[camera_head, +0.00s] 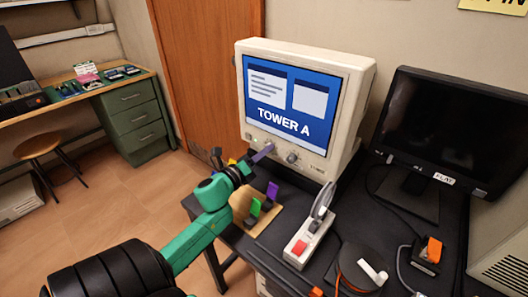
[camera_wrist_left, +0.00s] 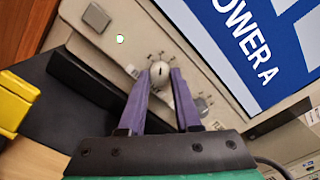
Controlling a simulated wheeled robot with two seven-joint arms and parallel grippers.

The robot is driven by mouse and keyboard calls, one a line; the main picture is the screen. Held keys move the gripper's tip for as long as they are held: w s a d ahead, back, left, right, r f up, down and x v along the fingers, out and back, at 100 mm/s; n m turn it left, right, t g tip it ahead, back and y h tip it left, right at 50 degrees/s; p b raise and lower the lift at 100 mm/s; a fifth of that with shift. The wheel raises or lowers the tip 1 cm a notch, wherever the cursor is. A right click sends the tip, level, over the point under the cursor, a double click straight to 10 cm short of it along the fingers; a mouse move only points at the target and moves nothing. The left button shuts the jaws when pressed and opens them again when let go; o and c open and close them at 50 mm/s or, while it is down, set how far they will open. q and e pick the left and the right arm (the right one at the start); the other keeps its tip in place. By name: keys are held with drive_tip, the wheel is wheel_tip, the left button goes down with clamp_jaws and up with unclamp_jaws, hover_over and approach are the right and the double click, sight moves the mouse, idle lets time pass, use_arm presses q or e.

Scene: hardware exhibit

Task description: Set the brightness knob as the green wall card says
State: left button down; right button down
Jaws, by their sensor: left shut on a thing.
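A beige monitor (camera_head: 365,80) stands on the black desk with TOWER A on its blue screen. My left gripper (camera_head: 268,148) reaches its lower front panel. In the left wrist view my purple fingers (camera_wrist_left: 160,75) are shut on a pale round knob (camera_wrist_left: 161,68), one finger on each side. The knob has a dark line on its face and small marks around it. Its label is too small or hidden to read. A second knob (camera_head: 291,156) sits to the right on the panel and shows in the wrist view (camera_wrist_left: 202,104). No green wall card is in view. My right gripper is out of view.
A wooden block (camera_head: 266,218) with coloured pieces stands below my left wrist. A switch box (camera_head: 301,245) with a red button stands to its right. A dark monitor (camera_head: 450,125) is at the right. A yellow card (camera_head: 494,5) hangs above it. A square button (camera_wrist_left: 97,18) is on the panel.

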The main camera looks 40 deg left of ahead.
use_arm(q)
drive_tip(key=c, duration=0.6)
unclamp_jaws()
drive_tip(key=shift+s, duration=0.15)
drive_tip(key=s+b, duration=0.2)
drive_tip(key=s, duration=1.2)
drive_tip(key=shift+s+d, duration=0.15)
